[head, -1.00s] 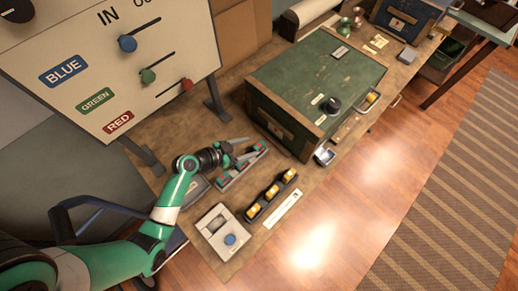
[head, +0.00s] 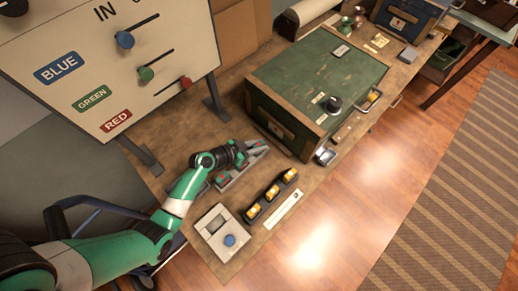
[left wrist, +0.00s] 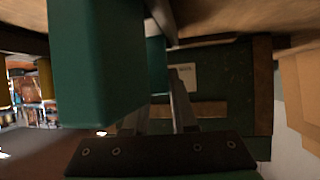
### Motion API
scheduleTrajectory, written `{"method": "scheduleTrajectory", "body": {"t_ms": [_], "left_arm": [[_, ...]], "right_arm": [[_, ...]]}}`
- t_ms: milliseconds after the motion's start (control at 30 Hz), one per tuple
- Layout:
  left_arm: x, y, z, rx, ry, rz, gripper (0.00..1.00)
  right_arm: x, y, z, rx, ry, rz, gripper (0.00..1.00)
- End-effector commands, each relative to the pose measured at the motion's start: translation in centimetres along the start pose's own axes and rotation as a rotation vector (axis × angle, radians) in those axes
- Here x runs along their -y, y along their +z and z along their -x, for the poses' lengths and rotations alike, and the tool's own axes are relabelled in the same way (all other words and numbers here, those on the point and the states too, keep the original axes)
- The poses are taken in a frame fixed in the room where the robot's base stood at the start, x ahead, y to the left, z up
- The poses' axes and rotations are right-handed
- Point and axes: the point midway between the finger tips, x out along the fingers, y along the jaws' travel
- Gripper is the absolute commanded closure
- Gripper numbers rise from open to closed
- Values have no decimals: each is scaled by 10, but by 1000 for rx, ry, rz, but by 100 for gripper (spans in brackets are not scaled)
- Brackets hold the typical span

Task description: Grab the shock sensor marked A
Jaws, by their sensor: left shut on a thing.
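A grey tray (head: 225,184) with several small dark and red parts, probably the sensors, lies on the bench left of the green chest. No letter A is readable on any part. My left gripper (head: 252,150) is down at the far end of this tray, shut on a small part that its fingers and wrist mostly hide. In the left wrist view the fingers (left wrist: 160,105) show dark, and a large green shape covers much of the left; I cannot tell the held part there. My right gripper is not in view.
A black holder (head: 262,211) with several yellow pieces and a grey box with a blue knob (head: 219,231) stand in front. The green chest (head: 300,85) is close on the right. A slider panel (head: 100,65) stands behind, left.

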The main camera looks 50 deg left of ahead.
Motion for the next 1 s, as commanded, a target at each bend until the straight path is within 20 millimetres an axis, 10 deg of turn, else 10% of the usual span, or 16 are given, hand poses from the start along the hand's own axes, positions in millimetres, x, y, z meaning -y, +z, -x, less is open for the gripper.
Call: {"method": "scheduleTrajectory", "body": {"t_ms": [700, 1000], "left_arm": [[0, -35, 18, -4, 0, -2, 100], [-71, -90, 53, 1, 10, -6, 100]], "right_arm": [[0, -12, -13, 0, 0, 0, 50], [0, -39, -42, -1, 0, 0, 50]]}}
